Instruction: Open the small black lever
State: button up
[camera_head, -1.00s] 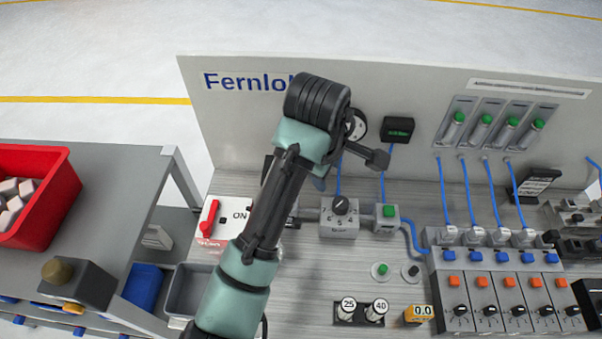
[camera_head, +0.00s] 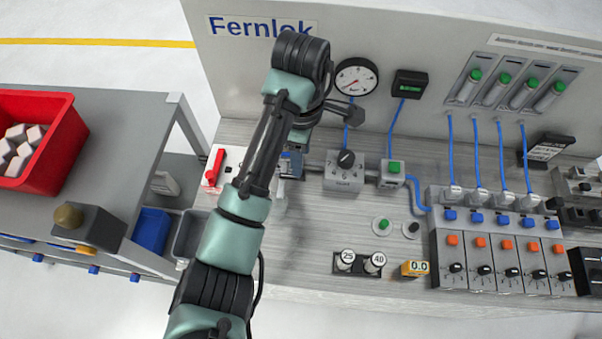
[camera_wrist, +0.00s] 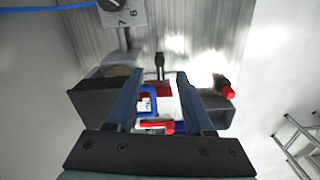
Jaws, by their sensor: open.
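A small black lever (camera_wrist: 160,64) stands up just beyond and between the fingertips in the wrist view, close to a grey pipe. My gripper (camera_wrist: 161,76) is open, its two blue-grey fingers on either side of the lever's line, with no visible contact. Below the lever, between the fingers, are a blue loop-shaped part (camera_wrist: 148,103) and a red part (camera_wrist: 170,127). In the head view my arm hides the lever and most of my gripper.
A red lever (camera_head: 215,166) stands left of my arm; its red end shows in the wrist view (camera_wrist: 229,92). A grey box with a black knob (camera_head: 345,172) and a green-button block (camera_head: 391,174) stand right. A gauge (camera_head: 355,77) hangs behind.

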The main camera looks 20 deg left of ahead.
jog(key=shift+f, duration=2.8)
grip_shut()
